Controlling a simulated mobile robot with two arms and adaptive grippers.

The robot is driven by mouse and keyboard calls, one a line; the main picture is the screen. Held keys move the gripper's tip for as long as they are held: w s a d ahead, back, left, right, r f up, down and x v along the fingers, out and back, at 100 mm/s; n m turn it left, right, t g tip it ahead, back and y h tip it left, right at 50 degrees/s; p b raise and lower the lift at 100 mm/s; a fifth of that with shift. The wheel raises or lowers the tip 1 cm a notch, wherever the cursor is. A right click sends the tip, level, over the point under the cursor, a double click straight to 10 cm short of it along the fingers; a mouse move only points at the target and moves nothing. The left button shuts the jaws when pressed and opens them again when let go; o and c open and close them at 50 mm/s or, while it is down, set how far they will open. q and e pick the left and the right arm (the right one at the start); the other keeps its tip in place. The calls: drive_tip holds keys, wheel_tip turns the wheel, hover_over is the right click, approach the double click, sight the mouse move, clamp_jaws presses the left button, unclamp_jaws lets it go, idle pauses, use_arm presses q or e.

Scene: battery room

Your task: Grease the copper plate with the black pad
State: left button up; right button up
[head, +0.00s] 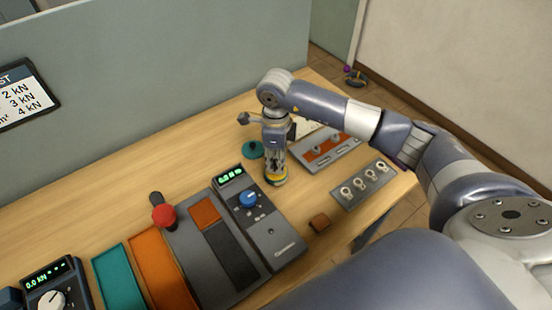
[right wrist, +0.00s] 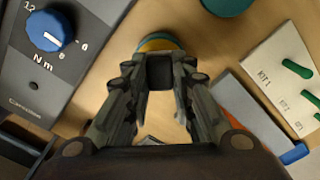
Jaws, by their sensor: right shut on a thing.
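My right gripper (head: 274,168) points down at the back middle of the table. In the right wrist view, the right gripper (right wrist: 160,85) is shut on a small black block, which looks like the black pad (right wrist: 160,72). A round yellow-rimmed tin (head: 276,181) is right below the gripper. Its rim also shows behind the pad in the wrist view (right wrist: 160,43). I cannot tell whether the pad touches what is inside it. A copper-coloured plate (head: 205,213) lies on the grey machine, left of the gripper, beside a dark strip (head: 231,256). My left gripper is not in view.
A torque unit with a blue knob (head: 248,200) stands between the plate and the gripper. A red-knobbed lever (head: 164,216) rises at the machine's left.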

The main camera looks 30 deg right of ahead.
sight(275, 165)
drive_tip(key=shift+s+f+b, duration=0.1)
drive_tip(key=shift+f+b, duration=0.35)
drive_tip(key=shift+b, duration=0.1)
idle(1.5)
drive_tip(key=shift+r, duration=0.1)
drive_tip(key=shift+r+p, duration=0.6)
drive_tip(key=shift+r, duration=0.3)
drive_tip(key=shift+r+p, duration=1.35)
drive_tip(key=shift+r, duration=1.25)
drive_tip(key=shift+a+r+n, duration=0.15)
drive_tip(key=shift+a+n, duration=0.1)
drive_tip(key=shift+n, duration=0.45)
drive_tip(key=s+a+r+n+b, duration=0.1)
drive_tip(key=s+n, duration=0.5)
drive_tip(key=n, duration=0.6)
drive_tip(key=s+a+r+n+b, duration=0.2)
drive_tip(key=s+n, duration=0.5)
drive_tip(key=n, duration=0.5)
drive_tip(key=shift+a+r, duration=0.8)
drive_tip(key=shift+a, duration=0.35)
